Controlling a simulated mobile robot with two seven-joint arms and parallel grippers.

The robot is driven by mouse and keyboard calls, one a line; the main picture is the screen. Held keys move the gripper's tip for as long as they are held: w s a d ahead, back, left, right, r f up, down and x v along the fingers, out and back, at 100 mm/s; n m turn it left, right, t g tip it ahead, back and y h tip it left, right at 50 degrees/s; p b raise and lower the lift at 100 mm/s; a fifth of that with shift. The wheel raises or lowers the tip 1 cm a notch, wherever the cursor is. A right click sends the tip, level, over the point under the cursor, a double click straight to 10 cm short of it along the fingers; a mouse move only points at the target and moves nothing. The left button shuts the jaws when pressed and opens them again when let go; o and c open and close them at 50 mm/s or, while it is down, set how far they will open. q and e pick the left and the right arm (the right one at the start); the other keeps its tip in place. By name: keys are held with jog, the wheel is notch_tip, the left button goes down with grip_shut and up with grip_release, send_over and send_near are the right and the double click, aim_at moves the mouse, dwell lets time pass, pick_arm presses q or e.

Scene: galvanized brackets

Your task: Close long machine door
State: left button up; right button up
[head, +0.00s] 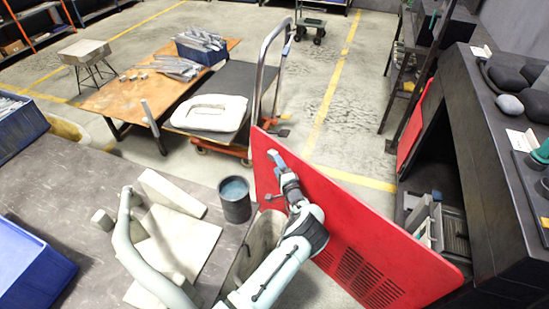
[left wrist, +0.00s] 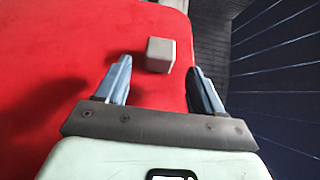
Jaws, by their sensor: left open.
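The long machine door (head: 350,215) is a red panel with vent slots near its lower right end. It stands swung out from the dark machine (head: 490,150), with a wide gap behind it. My left gripper (head: 278,160) is in front of the door's far left part. In the left wrist view the red door (left wrist: 60,60) fills the left and middle. A small grey block (left wrist: 160,54) shows on the door, ahead of and between the open fingers (left wrist: 160,80). No grip on it shows. My right gripper is not in view.
A dark table (head: 60,180) with pale boards (head: 175,240) and a grey-blue cup (head: 235,200) stands left of the door. A trolley (head: 215,95) stands beyond the door's far end. Floor with yellow lines (head: 335,90) is clear between the trolley and the machine.

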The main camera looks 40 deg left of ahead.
pick_arm(q)
jog(key=p+x, duration=0.1)
jog(key=x, duration=0.3)
jog(key=shift+w+a, duration=0.25)
jog(key=shift+a, duration=0.05)
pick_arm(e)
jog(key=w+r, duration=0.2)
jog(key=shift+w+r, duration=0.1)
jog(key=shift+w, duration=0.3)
pick_arm(q)
jog(key=shift+s, duration=0.1)
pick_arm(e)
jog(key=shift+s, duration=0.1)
